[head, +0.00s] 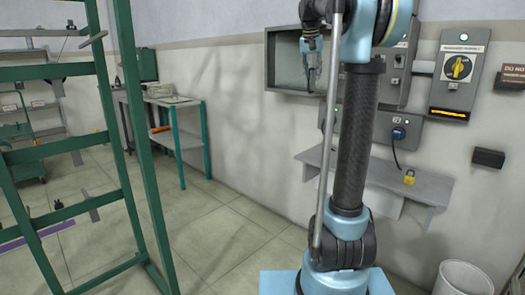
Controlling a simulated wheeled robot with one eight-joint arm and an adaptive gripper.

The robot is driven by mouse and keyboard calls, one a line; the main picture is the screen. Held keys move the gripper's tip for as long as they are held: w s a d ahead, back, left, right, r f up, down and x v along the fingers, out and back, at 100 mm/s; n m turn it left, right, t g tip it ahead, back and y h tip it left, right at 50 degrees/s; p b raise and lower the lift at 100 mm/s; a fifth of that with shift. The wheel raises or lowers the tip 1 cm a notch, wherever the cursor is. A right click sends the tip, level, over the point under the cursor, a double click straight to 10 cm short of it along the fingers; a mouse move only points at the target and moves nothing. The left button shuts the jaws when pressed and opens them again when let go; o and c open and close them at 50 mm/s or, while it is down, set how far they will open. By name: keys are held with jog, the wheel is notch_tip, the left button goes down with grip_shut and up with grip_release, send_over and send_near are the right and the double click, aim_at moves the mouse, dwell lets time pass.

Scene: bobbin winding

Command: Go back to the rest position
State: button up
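My gripper (311,84) hangs pointing down near the top centre of the head view, at the end of my raised arm. It shows in front of an open grey box (283,62) on the wall. The fingers are small and dark, and I cannot tell whether they are open or shut. I see no object in them. My arm's dark column and light blue joints stand upright and hide part of the wall behind.
A green frame (143,120) stands close at left. A teal-legged table (178,102) is farther back. At right, a wall shelf (432,187) carries a yellow padlock (409,178) below a rotary switch box (459,70). A white bin (462,278) stands lower right. The middle floor is clear.

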jog(key=s+a+f+n+g+y, duration=0.1)
jog(key=s+f+n, duration=0.3)
jog(key=s+f, duration=3.7)
jog(key=shift+s+a+f+y, duration=0.25)
jog(key=shift+s+a, duration=0.35)
jog(key=shift+s, duration=0.3)
jog(key=shift+w+f, duration=0.15)
jog(key=shift+w, duration=0.3)
